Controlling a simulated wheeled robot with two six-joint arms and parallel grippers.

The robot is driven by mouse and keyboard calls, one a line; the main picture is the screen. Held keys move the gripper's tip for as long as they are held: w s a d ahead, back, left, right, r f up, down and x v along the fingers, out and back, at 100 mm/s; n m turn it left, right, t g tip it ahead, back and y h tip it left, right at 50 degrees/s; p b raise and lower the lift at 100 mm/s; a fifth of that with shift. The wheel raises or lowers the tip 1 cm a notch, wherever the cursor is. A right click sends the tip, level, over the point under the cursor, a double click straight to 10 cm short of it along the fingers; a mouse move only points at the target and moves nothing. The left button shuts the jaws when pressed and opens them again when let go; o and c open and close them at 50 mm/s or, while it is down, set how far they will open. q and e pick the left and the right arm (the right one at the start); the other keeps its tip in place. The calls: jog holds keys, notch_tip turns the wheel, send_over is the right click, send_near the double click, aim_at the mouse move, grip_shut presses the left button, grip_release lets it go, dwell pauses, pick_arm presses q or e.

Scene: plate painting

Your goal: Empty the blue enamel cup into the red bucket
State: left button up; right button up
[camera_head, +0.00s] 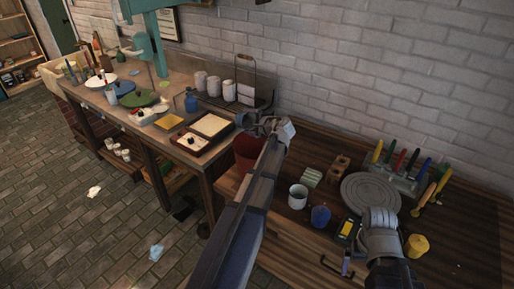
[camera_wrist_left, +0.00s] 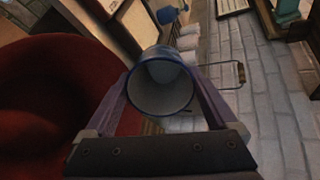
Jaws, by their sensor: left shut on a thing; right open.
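My left gripper (camera_head: 268,124) reaches over the workbench beside the red bucket (camera_head: 246,150). In the left wrist view its two fingers (camera_wrist_left: 160,100) are shut on the blue enamel cup (camera_wrist_left: 133,92). The cup has a blue rim and a pale inside, and its mouth faces the wrist camera. I cannot tell what is in it. The red bucket (camera_wrist_left: 40,75) fills the left of that view, with the cup to its right. In the head view the arm hides most of the cup and part of the bucket. My right gripper (camera_head: 346,262) is low over the right table, open and partly hidden.
On the right table stand a white cup (camera_head: 297,196), a blue pot (camera_head: 320,216), a grey turntable (camera_head: 370,193), a yellow pot (camera_head: 416,246) and a tool rack (camera_head: 400,178). A blue bottle (camera_head: 191,101) and white canisters (camera_head: 213,86) stand on the left bench. A brick wall runs behind.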

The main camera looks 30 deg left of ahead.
aim_at(253, 128)
pick_arm(q)
jog(key=shift+f+b, duration=0.45)
jog(key=shift+r, duration=0.2)
jog(key=shift+d+y, duration=0.1)
jog(key=shift+y, duration=0.2)
jog(key=shift+b, duration=0.3)
jog(key=d+y+b, duration=0.1)
jog(key=b, duration=0.1)
jog(key=s+d+f+t+b, duration=0.1)
jog(key=b, duration=0.1)
jog(key=shift+f+y+b, duration=0.15)
jog(key=shift+y+b, duration=0.2)
jog(key=shift+y, duration=0.05)
jog(key=shift+b, duration=0.45)
jog(key=shift+d+t+y+b, duration=0.1)
jog(key=shift+t+y+b, duration=0.2)
jog(key=shift+y+b, duration=0.15)
